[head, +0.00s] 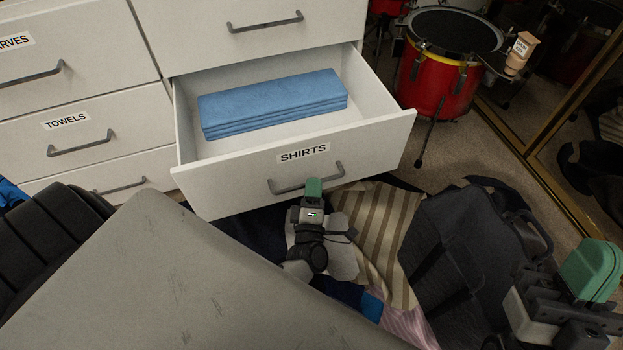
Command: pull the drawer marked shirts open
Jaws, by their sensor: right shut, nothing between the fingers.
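The white drawer marked shirts (225,187) is pulled out of the dresser, with its inside in view. A folded blue cloth stack (272,103) lies in it. Its grey bar handle (340,172) is on the front, below the label (303,153). My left gripper (314,188) is at the handle, its green fingertip overlapping the bar's lower middle in the picture. The second finger is hidden, so I cannot tell whether it grips the bar. My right gripper (592,270) is shut and empty at the lower right, well away from the drawer.
Clothes, including a striped cloth (385,225), and a dark bag (465,255) lie on the floor. A red drum (440,80) stands right of the dresser, near a gold-framed mirror (535,160). Some carpet is bare between them.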

